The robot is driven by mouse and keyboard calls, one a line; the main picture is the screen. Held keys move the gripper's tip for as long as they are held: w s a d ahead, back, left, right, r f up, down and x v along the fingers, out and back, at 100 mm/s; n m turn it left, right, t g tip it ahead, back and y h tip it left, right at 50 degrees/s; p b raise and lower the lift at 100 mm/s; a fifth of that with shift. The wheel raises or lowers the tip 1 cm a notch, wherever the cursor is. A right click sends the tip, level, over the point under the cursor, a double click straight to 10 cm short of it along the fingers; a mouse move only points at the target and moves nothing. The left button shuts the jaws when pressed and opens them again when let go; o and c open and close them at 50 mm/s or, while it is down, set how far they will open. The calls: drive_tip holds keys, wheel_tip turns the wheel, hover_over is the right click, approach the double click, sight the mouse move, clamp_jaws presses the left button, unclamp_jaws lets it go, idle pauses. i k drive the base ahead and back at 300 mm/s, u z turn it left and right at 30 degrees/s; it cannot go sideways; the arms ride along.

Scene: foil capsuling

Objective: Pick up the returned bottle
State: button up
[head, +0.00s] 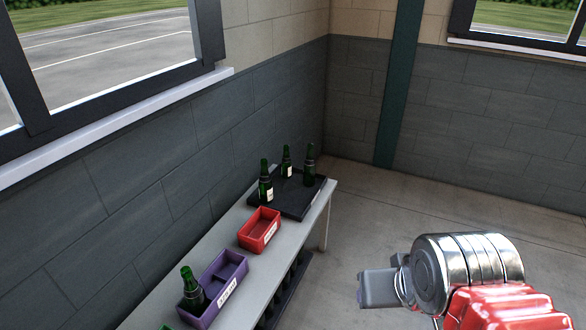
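A dark green bottle (191,291) stands upright in the left part of the purple bin (235,287). The purple bin has a white label too small to read. Three more green bottles stand on the black tray (290,203) at the far end: one at the front left (266,186), one at the back (286,162) and one at the right (310,166). Nothing in view marks clearly which bottle is the returned one. My gripper (377,289) is at the lower right, over the floor and apart from the bench and all bottles. Its fingers are seen side-on, with nothing visible in them.
A red bin (260,231), seemingly empty, stands between the purple bin and the tray on the grey bench (180,295). Dark bottles (290,283) show on a shelf below. A green edge (166,327) shows at the bottom. Walls close off the left and back; floor at right is clear.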

sight(309, 167)
drive_tip(key=u, duration=0.1)
drive_tip(key=i, duration=0.9)
drive_tip(key=z, duration=1.2)
drive_tip(key=i, duration=1.65)
drive_tip(key=z, duration=0.05)
